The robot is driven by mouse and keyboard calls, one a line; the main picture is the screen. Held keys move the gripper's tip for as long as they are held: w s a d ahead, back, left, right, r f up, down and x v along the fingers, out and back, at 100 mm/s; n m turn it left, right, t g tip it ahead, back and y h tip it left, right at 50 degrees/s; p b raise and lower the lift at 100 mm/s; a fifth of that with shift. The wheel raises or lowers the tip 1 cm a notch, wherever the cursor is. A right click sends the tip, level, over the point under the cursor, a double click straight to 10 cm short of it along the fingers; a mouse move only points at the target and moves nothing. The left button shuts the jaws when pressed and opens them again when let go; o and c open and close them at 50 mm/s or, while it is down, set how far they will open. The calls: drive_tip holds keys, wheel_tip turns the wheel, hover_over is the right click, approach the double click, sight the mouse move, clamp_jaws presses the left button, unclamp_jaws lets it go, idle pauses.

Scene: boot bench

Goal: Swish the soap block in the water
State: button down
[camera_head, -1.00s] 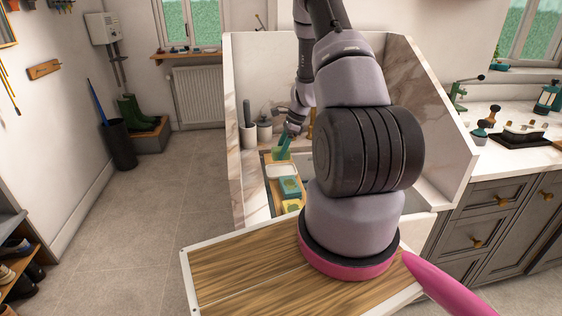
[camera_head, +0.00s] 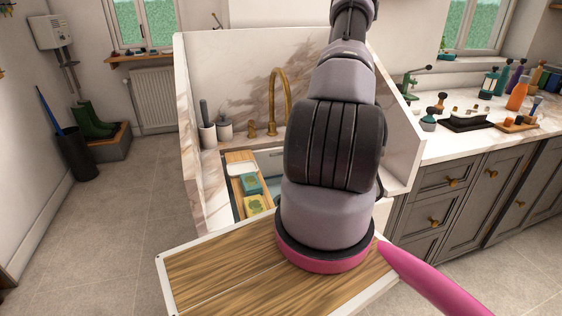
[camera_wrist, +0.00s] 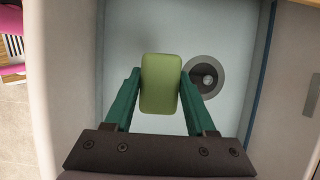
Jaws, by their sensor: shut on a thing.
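In the wrist view my gripper (camera_wrist: 161,88) has its two green fingers shut on a light green soap block (camera_wrist: 160,84), one finger on each long side. The block is above the pale blue sink basin (camera_wrist: 135,30), to the left of the round drain (camera_wrist: 205,77). I cannot tell whether the block touches the water. In the head view my arm hides the gripper, the block and most of the basin; a strip of the sink (camera_head: 268,160) shows beside it.
A wooden board (camera_head: 238,182) at the sink's left holds a white dish (camera_head: 241,169), a teal block (camera_head: 250,184) and a yellow block (camera_head: 256,204). A brass tap (camera_head: 287,95) stands behind the sink. Marble walls (camera_head: 190,160) enclose it.

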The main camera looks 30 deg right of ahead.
drive_tip(key=s+f, duration=0.1)
drive_tip(key=f, duration=0.5)
drive_tip(key=s+d+f, duration=0.1)
drive_tip(key=s+f, duration=0.1)
drive_tip(key=f, duration=0.4)
drive_tip(key=s+d+f, duration=0.1)
drive_tip(key=f, duration=0.5)
drive_tip(key=shift+s+d, duration=0.1)
drive_tip(key=shift+s, duration=0.05)
drive_tip(key=shift+s+d+f, duration=0.1)
drive_tip(key=shift+s+d, duration=0.3)
drive_tip(key=shift+d, duration=1.25)
drive_tip(key=shift+s+d, duration=0.4)
drive_tip(key=shift+d, duration=1.2)
drive_tip(key=shift+s+d+f, duration=0.1)
drive_tip(key=shift+s+d, duration=0.3)
drive_tip(key=shift+d, duration=1.25)
drive_tip(key=shift+w+a, duration=0.4)
drive_tip(key=shift+a, duration=1.2)
drive_tip(key=shift+w+a, duration=0.4)
drive_tip(key=shift+a, duration=1.25)
drive_tip(key=shift+w+a, duration=0.4)
drive_tip(key=shift+a, duration=1.2)
